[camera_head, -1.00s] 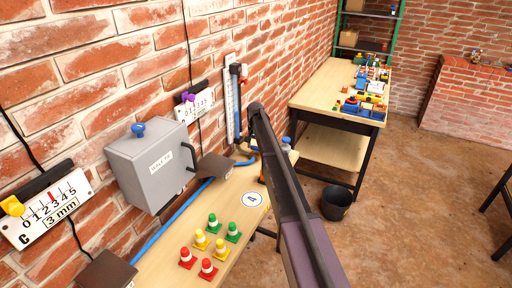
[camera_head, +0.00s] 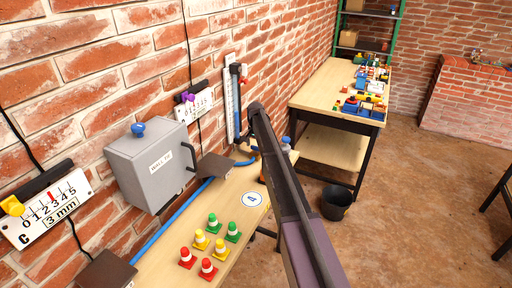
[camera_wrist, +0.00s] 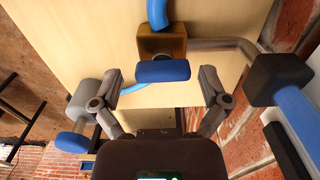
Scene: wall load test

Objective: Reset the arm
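My gripper (camera_wrist: 160,76) is open in the wrist view, with its two grey fingers spread wide. A blue rounded handle (camera_wrist: 163,71) on a brown metal block (camera_wrist: 162,41) shows between the fingertips, with a gap on each side. I cannot tell how deep the handle lies between the fingers. My dark arm (camera_head: 290,190) reaches up the middle of the head view, over the wooden bench (camera_head: 185,250). My gripper is mostly hidden behind the arm there.
A grey wall box (camera_head: 155,165) and gauge plates, one marked C (camera_head: 48,210), line the brick wall. Small red, yellow and green cones (camera_head: 210,243) stand on the bench. A black bucket (camera_head: 336,202) stands on the floor near a second table (camera_head: 335,88).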

